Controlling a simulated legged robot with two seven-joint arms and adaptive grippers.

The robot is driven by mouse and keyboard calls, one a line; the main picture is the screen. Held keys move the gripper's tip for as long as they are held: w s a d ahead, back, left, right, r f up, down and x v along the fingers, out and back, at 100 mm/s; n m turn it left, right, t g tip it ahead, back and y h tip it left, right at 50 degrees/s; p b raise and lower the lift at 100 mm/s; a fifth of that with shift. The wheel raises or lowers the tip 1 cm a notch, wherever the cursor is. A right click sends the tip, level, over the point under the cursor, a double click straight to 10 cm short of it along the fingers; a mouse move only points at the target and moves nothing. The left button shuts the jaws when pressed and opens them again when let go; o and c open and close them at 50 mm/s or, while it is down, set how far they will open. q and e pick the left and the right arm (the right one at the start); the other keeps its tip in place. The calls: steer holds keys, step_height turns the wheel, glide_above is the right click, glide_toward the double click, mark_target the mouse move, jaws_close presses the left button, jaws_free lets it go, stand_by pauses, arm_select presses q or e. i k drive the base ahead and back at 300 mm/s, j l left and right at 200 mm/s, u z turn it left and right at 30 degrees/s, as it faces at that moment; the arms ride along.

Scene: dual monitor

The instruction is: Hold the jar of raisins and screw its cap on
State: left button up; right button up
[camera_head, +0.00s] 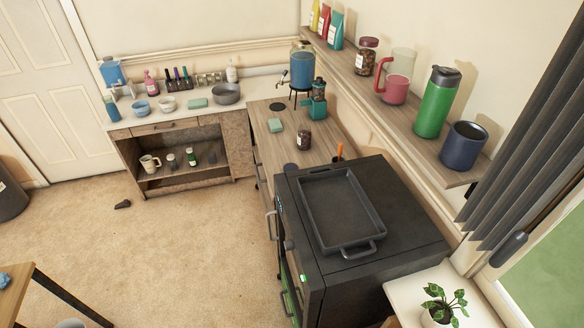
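A small dark jar with a pale label (305,140) stands upright on the wooden counter; it may be the jar of raisins, but its contents and top are too small to make out. Another jar with a dark red lid and dark contents (366,57) stands on the wall shelf. A flat dark round piece (291,169) lies on the counter in front of the small jar; I cannot tell whether it is a cap. Neither of my grippers is in view.
A black oven (395,240) with a tray (341,209) on top stands in front of the counter. The carpet (180,240) at left is mostly clear.

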mark_target(304, 133)
steer(key=j, duration=0.75)
steer(key=i+j, duration=0.15)
steer(key=j, duration=0.15)
steer(key=i+j+z, duration=0.1)
steer(key=j, duration=0.25)
steer(key=i+j, duration=0.2)
steer(key=j, duration=0.15)
steer(key=i+j+z, duration=0.1)
steer(key=j, duration=0.2)
steer(key=i+j, duration=0.25)
steer(key=i, duration=0.15)
steer(key=i+j, duration=0.2)
steer(key=i, duration=0.25)
steer(key=z, duration=0.05)
